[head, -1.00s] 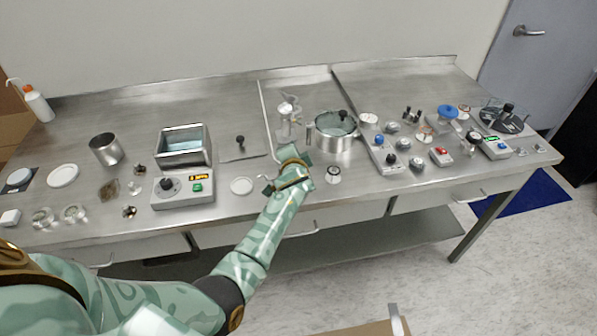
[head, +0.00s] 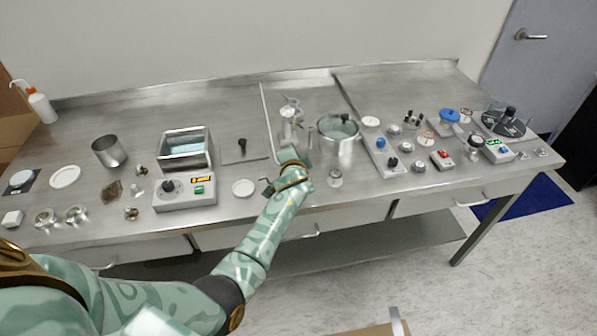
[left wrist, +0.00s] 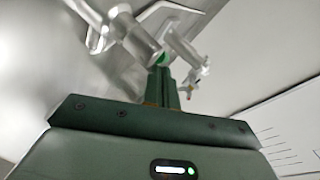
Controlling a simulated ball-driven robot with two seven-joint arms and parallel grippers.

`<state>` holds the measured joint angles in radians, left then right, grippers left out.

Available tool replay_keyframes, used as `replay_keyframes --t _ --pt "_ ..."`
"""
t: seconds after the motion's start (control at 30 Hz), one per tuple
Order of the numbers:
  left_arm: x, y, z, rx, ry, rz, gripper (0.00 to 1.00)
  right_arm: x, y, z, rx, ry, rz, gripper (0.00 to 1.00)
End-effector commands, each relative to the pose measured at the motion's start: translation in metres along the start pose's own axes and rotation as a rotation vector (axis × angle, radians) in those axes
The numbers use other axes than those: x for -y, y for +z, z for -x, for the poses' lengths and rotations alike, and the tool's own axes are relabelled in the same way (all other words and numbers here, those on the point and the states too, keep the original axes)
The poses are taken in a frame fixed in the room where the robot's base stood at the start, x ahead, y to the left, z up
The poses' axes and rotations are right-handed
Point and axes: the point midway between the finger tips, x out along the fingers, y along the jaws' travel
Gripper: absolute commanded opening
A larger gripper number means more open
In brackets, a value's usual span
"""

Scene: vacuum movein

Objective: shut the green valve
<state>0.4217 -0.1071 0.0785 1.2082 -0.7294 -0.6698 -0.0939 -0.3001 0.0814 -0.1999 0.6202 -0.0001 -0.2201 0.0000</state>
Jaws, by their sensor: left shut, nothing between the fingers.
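A clear glass apparatus (head: 287,118) stands on the steel bench, left of the steel pot. In the left wrist view its glass tubes (left wrist: 138,35) fill the top, with a round green part (left wrist: 159,58), likely the green valve. The valve's handle angle cannot be made out. My left gripper (head: 291,154) is in front of the apparatus. Its fingers (left wrist: 162,88) are shut with nothing between them, and their tips appear at or just short of the green part; contact cannot be told. The green part is not discernible in the head view. My right gripper is not in view.
A steel pot (head: 339,148) with a glass lid stands close right of my left gripper. A small jar (head: 335,179) sits before it. A control box (head: 186,193) and a white dish (head: 243,188) lie to the left.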

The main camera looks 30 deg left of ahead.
Motion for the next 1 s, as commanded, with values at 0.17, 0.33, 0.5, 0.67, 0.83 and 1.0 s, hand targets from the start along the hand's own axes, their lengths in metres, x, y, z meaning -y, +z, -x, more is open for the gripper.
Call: replay_keyframes --t 0.17,0.33,0.5,0.67,0.83,1.0 --pt "-0.0001 0.0001 0.0000 0.000 0.000 0.000 0.00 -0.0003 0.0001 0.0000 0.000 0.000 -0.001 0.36" --pt "-0.0001 0.0000 0.0000 0.000 0.000 0.000 0.00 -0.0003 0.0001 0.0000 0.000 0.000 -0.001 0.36" --pt "-0.0001 0.0000 0.0001 0.000 0.000 0.000 0.00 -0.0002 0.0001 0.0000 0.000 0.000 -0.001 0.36" --pt "-0.0001 0.0000 0.0001 0.000 0.000 0.000 0.00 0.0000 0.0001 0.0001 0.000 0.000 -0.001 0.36" --pt "0.0003 0.0015 0.0030 0.000 0.000 0.000 0.00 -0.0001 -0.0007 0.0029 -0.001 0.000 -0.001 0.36" --pt "0.0001 0.0059 0.0096 0.000 0.000 0.000 0.00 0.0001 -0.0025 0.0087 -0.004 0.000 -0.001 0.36"
